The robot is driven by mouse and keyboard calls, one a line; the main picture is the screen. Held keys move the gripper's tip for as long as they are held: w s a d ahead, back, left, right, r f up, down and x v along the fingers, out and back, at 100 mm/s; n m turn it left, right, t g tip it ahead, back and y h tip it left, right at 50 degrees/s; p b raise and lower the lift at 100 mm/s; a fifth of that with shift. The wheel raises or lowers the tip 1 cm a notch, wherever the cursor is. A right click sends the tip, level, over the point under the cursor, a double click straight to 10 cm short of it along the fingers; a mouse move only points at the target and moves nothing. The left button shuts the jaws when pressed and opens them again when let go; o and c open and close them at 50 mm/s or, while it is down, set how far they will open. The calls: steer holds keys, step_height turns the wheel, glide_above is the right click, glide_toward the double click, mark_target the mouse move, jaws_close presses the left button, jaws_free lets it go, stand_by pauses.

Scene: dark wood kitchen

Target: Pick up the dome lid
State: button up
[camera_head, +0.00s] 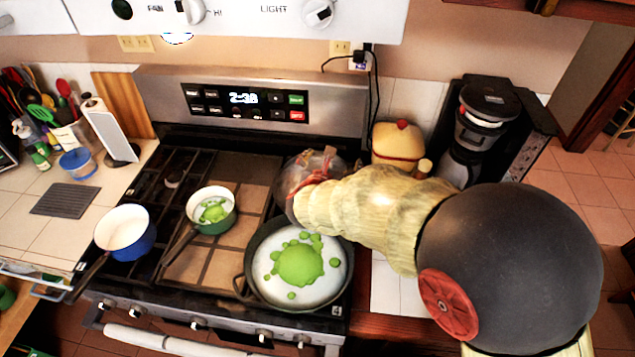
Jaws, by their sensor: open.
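A greyish, shiny rounded thing that looks like the dome lid (287,182) is at the back right of the stove, just behind the large pan. My arm reaches in from the right and covers much of its right side. My gripper (318,172), with thin reddish parts, is open and overlaps the lid's upper right part in this view. I cannot tell whether the fingers touch the lid. The lid's lower right edge is hidden behind my arm and the pan.
A large pan (332,288) with green food stands at the front right. A green pot (226,222) and a blue pot (141,243) stand left of it. A yellow jar (397,151) and a coffee maker (484,122) are behind my arm. The stove's back panel (335,112) rises behind.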

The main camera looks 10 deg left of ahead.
mark_target(319, 155)
steer(key=a+f+n, duration=0.1)
steer(key=a, duration=0.2)
steer(key=a+f+n+y, duration=0.1)
steer(key=shift+s+a+f+n, duration=0.15)
steer(key=shift+a+f+n, duration=0.1)
steer(key=shift+f+n, duration=0.05)
steer(key=shift+w+a+f+y+b, duration=0.2)
steer(key=shift+w+f, duration=0.1)
steer(key=shift+w, duration=0.2)
steer(key=shift+w+a+f+y+b, duration=0.15)
steer(key=shift+w+f, duration=0.1)
steer(key=shift+w, duration=0.2)
steer(key=x, duration=0.2)
steer(key=b+x, duration=0.1)
steer(key=x, duration=0.2)
steer(key=shift+w+d+r, duration=0.15)
steer(key=shift+w+d, duration=0.05)
steer(key=shift+w, duration=0.25)
steer(key=c, duration=0.6)
steer(key=shift+s+d, duration=0.1)
steer(key=shift+s, duration=0.1)
steer(key=c, duration=1.6)
steer(key=shift+c, duration=0.7)
